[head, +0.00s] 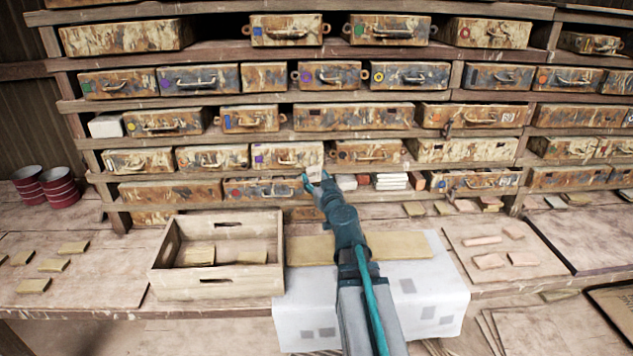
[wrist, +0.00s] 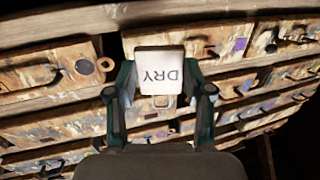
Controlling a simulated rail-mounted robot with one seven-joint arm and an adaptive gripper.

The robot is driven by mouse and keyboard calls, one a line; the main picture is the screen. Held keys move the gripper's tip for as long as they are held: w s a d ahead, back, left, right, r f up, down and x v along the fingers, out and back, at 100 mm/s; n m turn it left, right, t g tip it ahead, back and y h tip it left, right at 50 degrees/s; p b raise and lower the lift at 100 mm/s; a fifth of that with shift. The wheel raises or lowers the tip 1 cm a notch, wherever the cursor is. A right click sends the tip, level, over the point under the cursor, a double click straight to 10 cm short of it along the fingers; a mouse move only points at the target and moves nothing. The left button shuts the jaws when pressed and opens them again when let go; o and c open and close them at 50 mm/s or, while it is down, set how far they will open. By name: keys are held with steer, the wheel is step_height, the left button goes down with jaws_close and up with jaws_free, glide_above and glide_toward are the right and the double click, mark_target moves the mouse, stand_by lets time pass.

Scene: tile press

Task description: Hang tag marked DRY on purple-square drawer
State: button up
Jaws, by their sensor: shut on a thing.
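My gripper (head: 315,180) is shut on a white tag (wrist: 160,72) lettered DRY, which reads upside down in the wrist view. Both fingers (wrist: 160,98) flank the tag. In the head view the tag (head: 314,172) is a small pale patch in front of the right end of a worn drawer (head: 285,160) with a purple mark at its left. That mark looks square, but is small. Whether the tag touches the drawer or its handle cannot be told. Purple patches (wrist: 241,45) also show on drawer fronts in the wrist view.
Rows of similar drawers with coloured marks and handles fill the shelves. Another drawer (head: 328,75) has a round purple mark and side rings. A wooden crate (head: 215,283) stands on the bench left of my arm. Red cups (head: 60,187) stand far left; loose tiles (head: 490,261) lie right.

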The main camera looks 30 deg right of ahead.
mark_target(318, 178)
steer(key=shift+w+d+f+p, duration=0.1)
steer(key=shift+w+d+p, duration=0.25)
steer(key=shift+w, duration=0.55)
steer(key=shift+w+d+f+p, duration=0.1)
steer(key=shift+w+d+p, duration=0.2)
steer(key=shift+w, duration=0.55)
steer(key=shift+w+d+f+b, duration=0.2)
steer(key=shift+w+f+b, duration=0.15)
steer(key=shift+b, duration=0.3)
steer(key=shift+w+d+f+b, duration=0.15)
steer(key=shift+w+b, duration=0.1)
steer(key=shift+b, duration=0.4)
steer(key=o, duration=0.8)
steer(key=shift+o, duration=0.2)
